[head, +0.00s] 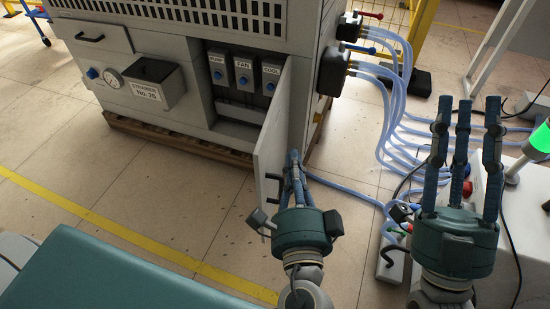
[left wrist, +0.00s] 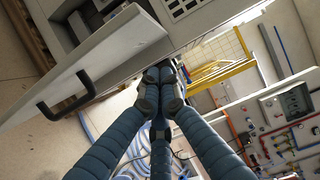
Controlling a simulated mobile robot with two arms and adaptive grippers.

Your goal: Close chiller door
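The chiller is a grey cabinet (head: 190,100) in the head view. Its small light-grey door (head: 268,140) stands open, swung out toward me, with the compartment of pump, fan and cool switches exposed. The door (left wrist: 110,60) also crosses the upper left of the left wrist view, with its black handle (left wrist: 68,97). My left gripper (head: 292,158) has its fingers drawn together at the door's right side, apart from the handle; the fingertips (left wrist: 160,82) meet close to the panel, and contact is unclear. My right gripper (head: 465,105) is open and empty, fingers upward, at the right.
Pale blue hoses (head: 395,110) run from the cabinet's right side down to the floor. A white unit with a green light (head: 541,138) stands at the right edge. A teal surface (head: 90,275) fills the lower left. Tiled floor (head: 190,205) lies clear before the cabinet.

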